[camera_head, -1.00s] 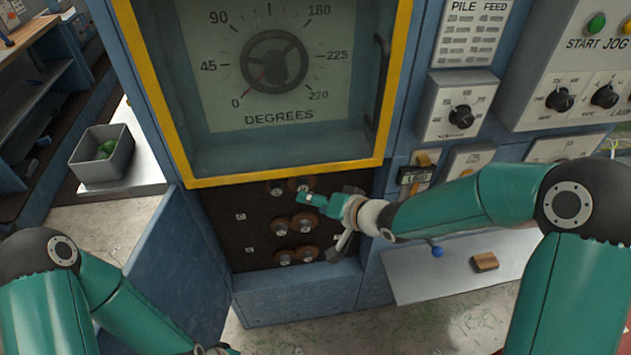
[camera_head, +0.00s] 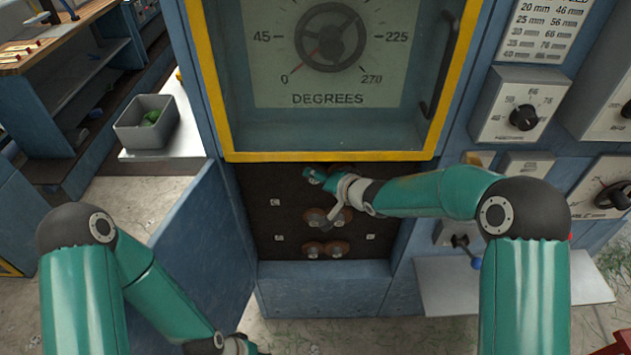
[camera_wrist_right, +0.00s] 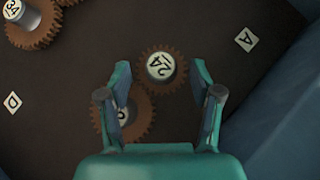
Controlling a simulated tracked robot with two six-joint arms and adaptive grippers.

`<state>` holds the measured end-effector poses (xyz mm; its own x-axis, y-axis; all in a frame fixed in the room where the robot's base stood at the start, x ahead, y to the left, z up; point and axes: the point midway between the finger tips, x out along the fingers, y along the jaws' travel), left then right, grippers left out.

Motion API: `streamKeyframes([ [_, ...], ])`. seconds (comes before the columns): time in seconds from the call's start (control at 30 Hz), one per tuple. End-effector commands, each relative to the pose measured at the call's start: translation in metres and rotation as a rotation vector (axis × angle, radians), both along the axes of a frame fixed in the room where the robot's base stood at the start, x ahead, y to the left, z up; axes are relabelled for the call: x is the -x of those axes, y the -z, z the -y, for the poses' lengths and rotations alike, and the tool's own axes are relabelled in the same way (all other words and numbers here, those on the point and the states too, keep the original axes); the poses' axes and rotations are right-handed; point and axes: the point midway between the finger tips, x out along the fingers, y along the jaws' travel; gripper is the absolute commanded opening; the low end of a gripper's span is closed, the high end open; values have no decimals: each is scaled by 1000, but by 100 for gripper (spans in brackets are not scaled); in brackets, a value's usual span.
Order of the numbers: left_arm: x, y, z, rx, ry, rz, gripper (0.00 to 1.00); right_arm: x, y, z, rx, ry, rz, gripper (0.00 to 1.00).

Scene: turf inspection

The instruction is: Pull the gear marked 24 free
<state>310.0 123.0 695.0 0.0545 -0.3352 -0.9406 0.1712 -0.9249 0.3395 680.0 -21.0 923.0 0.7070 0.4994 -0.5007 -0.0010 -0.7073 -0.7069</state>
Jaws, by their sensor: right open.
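The gear marked 24 (camera_wrist_right: 163,72) is a small brown toothed wheel with a pale numbered cap, on a dark panel (camera_wrist_right: 60,105) in the right wrist view. My right gripper (camera_wrist_right: 162,82) is open, with a finger on each side of this gear; I see no contact. A larger brown gear (camera_wrist_right: 143,120) sits beside it, partly hidden by the left finger. In the head view my right gripper (camera_head: 312,176) is at the top gears, covering part of them. My left gripper (camera_head: 238,345) is low at the bottom edge, its fingers unclear.
Another gear pair (camera_wrist_right: 38,22) shows at the wrist view's upper left. In the head view, a yellow-framed dial window (camera_head: 330,156) lies just above the gears. An open blue door (camera_head: 205,245) stands left. A grey bin (camera_head: 146,125) with green contents sits farther left.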

Motion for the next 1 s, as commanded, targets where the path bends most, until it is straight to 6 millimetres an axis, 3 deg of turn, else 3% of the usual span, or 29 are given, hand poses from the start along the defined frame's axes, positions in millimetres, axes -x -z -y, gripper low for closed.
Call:
streamKeyframes([
  [0.2,0,0,0,0,0,0,40,-11,8,-8,0,1,-1,64],
  [0.5,0,0,0,0,0,0,40,-12,9,-8,0,2,0,64],
  [0.9,0,0,0,0,0,0,40,-12,9,-8,0,2,0,0],
  [0.93,0,0,0,0,0,0,40,-12,8,-8,0,2,0,33],
  [1.0,0,0,0,0,0,0,40,-12,8,-8,0,2,0,21],
])
